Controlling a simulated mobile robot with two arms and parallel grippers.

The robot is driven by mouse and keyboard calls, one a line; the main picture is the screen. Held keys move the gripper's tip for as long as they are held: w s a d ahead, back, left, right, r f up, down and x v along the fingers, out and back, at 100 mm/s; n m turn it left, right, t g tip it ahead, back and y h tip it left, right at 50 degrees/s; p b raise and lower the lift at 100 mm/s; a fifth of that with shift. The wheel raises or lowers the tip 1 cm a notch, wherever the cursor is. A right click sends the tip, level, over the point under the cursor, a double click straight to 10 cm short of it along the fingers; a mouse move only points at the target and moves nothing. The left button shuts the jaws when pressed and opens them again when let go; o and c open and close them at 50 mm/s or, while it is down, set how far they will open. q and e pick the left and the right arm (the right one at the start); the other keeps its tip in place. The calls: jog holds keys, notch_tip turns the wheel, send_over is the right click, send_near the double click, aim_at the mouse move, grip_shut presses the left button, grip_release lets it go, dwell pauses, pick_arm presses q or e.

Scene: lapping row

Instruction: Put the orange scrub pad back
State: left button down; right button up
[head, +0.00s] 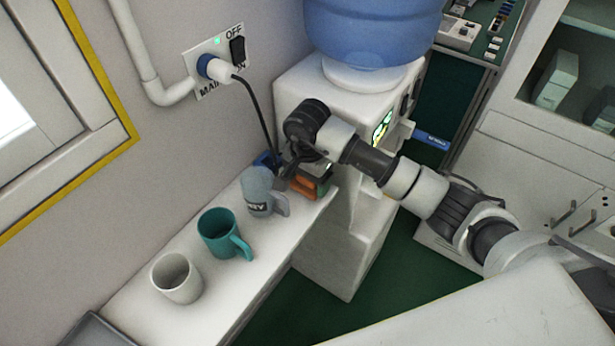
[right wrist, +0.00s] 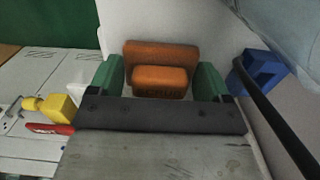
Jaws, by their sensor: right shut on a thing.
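The orange scrub pad (head: 303,188) is at the far right end of the white ledge, beside the water dispenser, partly hidden by my right gripper (head: 300,178). In the right wrist view, an orange block (right wrist: 160,82) sits between the green fingers, and a wider orange face (right wrist: 160,54) shows right behind it. I cannot tell whether these are one piece or two. My right gripper is shut on the pad. Whether the pad touches the ledge is hidden. My left gripper is not in view.
A grey-blue mug (head: 259,193) stands close left of the gripper, then a teal mug (head: 222,235) and a white mug (head: 177,279) along the ledge (head: 207,318). A black cord (head: 261,118) hangs down to a blue item (right wrist: 262,72). The dispenser (head: 300,88) stands behind.

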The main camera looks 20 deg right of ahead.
jog(key=shift+f, duration=0.2)
jog(key=o, duration=0.8)
jog(key=shift+c, duration=0.2)
jog(key=shift+r, duration=0.1)
jog(key=shift+r, duration=0.25)
notch_tip(320, 180, up, 12)
jog(key=b, duration=0.1)
jog(key=shift+f+b, duration=0.15)
jog(key=shift+b, duration=0.25)
jog(key=shift+f, duration=0.1)
